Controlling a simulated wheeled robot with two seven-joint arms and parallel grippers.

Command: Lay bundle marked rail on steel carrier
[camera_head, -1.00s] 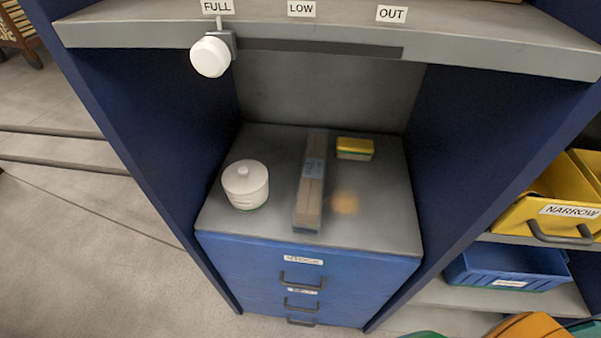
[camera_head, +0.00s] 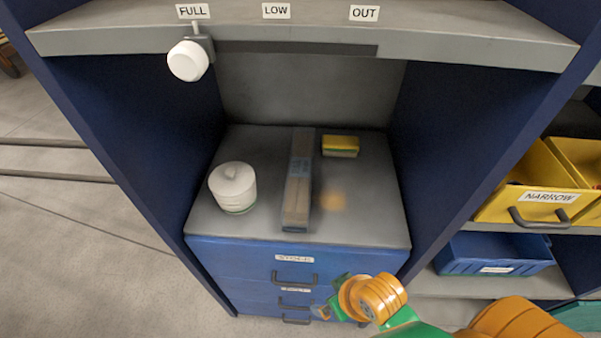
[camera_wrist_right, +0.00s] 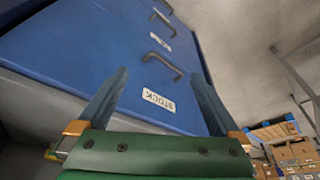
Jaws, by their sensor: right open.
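A long wooden bundle (camera_head: 298,190) with a pale blue-grey band around its middle lies on the grey top of the blue drawer cabinet, pointing front to back. Any marking on it is too small to read. My right gripper (camera_head: 334,298) is in front of the cabinet drawers, below and to the right of the bundle's near end. In the right wrist view my right gripper (camera_wrist_right: 155,95) has its two fingers wide apart, with nothing between them, facing the drawer labelled STOCK. My left gripper is not in view. I see no steel carrier that I can be sure of.
A white lidded jar (camera_head: 233,187) stands left of the bundle, and a yellow and green sponge (camera_head: 340,146) lies at the back right. Dark blue side panels (camera_head: 440,130) flank the bay. A shelf (camera_head: 300,35) with a white slider knob (camera_head: 187,61) overhangs it. Yellow bins (camera_head: 530,196) stand right.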

